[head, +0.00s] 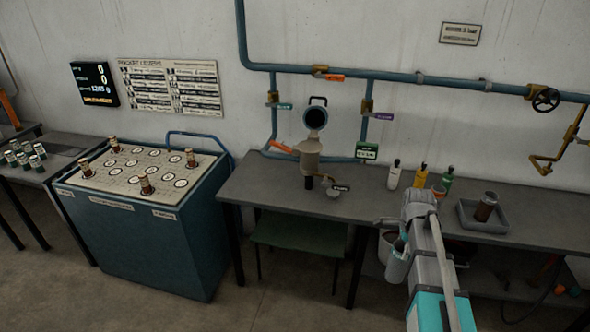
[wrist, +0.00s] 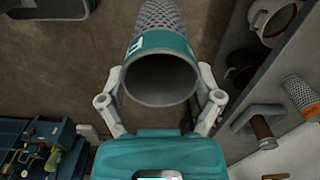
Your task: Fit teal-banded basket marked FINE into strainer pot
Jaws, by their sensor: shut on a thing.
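In the wrist view my gripper (wrist: 160,82) is shut on a grey mesh basket (wrist: 160,18) with a teal band (wrist: 162,45). The band shows part of a white letter that looks like F; the rest of the marking is out of sight. The basket's open round end faces the wrist camera and its mesh points away. In the head view the strainer pot (head: 310,160) is a tan body on the blue pipework above the bench, with its round lid (head: 316,118) swung up. My arm is right of the pot and well apart from it.
A grey bench (head: 270,190) runs under the pipes. Bottles (head: 420,176) and a tray (head: 467,222) holding a brown cylinder stand on its right. Pails (head: 397,265) are by its front edge. An orange-banded mesh basket (wrist: 300,95) is at right in the wrist view. A blue cabinet (head: 140,245) stands left.

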